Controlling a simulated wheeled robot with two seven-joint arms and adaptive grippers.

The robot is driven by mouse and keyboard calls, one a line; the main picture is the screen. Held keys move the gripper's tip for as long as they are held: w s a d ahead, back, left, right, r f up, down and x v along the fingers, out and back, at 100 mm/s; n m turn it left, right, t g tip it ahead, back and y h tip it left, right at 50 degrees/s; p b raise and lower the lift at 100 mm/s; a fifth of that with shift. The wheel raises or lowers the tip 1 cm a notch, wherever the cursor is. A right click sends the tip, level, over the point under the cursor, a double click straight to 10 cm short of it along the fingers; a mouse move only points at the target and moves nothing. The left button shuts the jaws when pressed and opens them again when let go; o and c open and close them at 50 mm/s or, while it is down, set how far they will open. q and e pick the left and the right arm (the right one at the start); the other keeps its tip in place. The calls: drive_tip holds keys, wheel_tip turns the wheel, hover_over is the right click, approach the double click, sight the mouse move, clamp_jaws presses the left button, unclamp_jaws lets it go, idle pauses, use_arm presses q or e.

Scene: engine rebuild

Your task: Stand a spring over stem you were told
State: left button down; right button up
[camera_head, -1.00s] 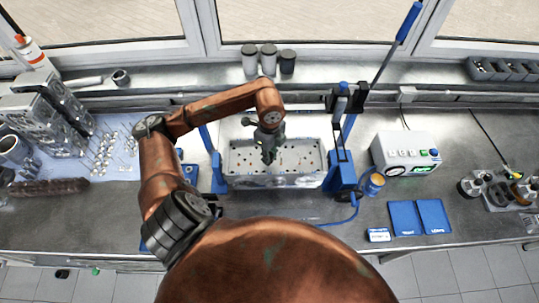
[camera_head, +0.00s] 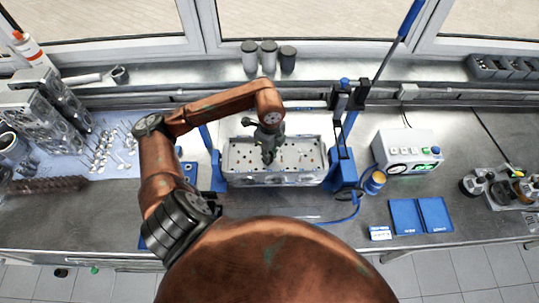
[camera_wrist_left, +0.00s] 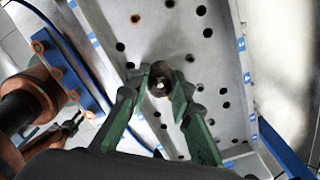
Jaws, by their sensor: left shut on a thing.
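A grey cylinder head (camera_head: 302,178) lies in a blue stand in the middle of the bench, its top face dotted with holes and small stems. My left gripper (camera_head: 268,158) points down over the left-middle part of that face. In the left wrist view, the green fingers (camera_wrist_left: 167,76) are shut on a small round brownish-grey piece, apparently the spring (camera_wrist_left: 159,86). The piece hides what is under it, so I cannot tell whether it is around a stem or touches the head. The head's perforated face (camera_wrist_left: 205,65) fills the view behind it. My right gripper is not in view.
Blue stand posts (camera_head: 343,172) rise beside the head, with a tall blue-handled lever (camera_head: 409,20) at the right. Valves (camera_head: 108,148) lie on a pale mat at the left. A white instrument box (camera_head: 408,150) and a blue booklet (camera_head: 421,216) are at the right.

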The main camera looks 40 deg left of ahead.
use_arm(q)
drive_tip(key=c, duration=1.6)
unclamp_jaws()
wheel_tip(320, 180, up, 12)
